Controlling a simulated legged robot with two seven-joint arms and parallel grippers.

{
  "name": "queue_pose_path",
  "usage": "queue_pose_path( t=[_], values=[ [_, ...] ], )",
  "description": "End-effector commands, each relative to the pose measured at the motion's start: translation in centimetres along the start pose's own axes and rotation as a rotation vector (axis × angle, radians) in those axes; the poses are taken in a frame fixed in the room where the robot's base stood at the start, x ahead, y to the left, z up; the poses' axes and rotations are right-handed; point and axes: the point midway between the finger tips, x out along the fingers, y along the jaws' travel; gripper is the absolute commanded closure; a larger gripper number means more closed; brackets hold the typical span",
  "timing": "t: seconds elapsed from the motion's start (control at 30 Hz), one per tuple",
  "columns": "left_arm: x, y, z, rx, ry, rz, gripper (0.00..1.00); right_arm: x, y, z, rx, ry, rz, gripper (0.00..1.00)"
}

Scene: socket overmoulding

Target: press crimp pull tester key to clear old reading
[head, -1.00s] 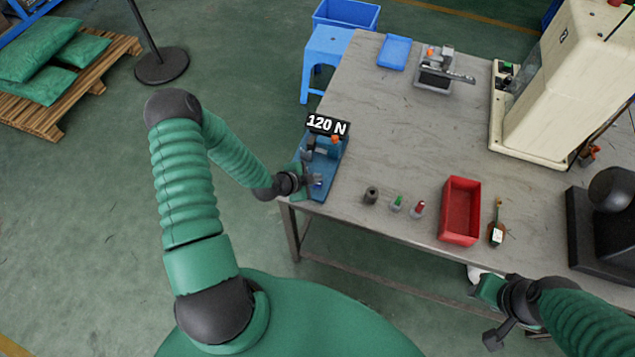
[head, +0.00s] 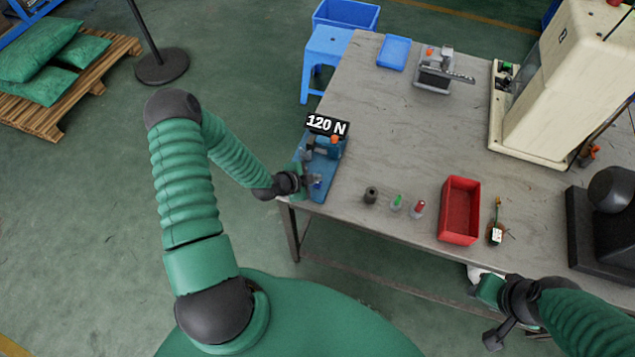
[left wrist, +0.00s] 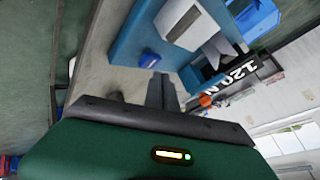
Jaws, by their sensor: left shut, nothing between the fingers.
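The blue crimp pull tester (head: 330,163) stands at the table's near-left corner. Its black display (head: 326,125) reads 120 N. The display also shows in the left wrist view (left wrist: 232,77). A blue key (left wrist: 149,58) sits on the tester's base there. My left gripper (head: 311,180) is at the tester's near end. Its fingertips (left wrist: 162,84) are together, empty, and appear close beside the key in the left wrist view. Contact cannot be told. My right gripper (head: 478,290) is low at the right, off the table's front edge; its fingers are too unclear to judge.
On the table (head: 400,150) are a red tray (head: 460,211), a dark cylinder (head: 371,195), a green-topped piece (head: 397,202) and a red-topped piece (head: 418,208). A cream machine (head: 560,90) stands at the back right. The table's middle is clear.

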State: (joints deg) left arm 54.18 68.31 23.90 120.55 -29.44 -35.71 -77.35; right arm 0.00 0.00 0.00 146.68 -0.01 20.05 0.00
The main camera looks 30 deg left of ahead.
Motion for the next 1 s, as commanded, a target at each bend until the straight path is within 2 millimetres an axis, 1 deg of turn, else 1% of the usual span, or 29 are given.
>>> queue_pose_path(
  t=[0.2,0.4,1.0],
  values=[
    [0.03,0.01,0.05,0.000,0.000,0.000,1.00,0.04,0.00,0.01,0.000,0.000,0.000,0.64],
    [0.51,0.44,0.37,0.002,0.001,0.000,1.00,0.74,0.00,0.18,0.000,0.000,0.000,0.64],
    [0.66,0.58,0.55,0.000,0.000,0.000,1.00,0.95,0.00,0.23,0.000,0.000,0.000,0.64]
  ],
)
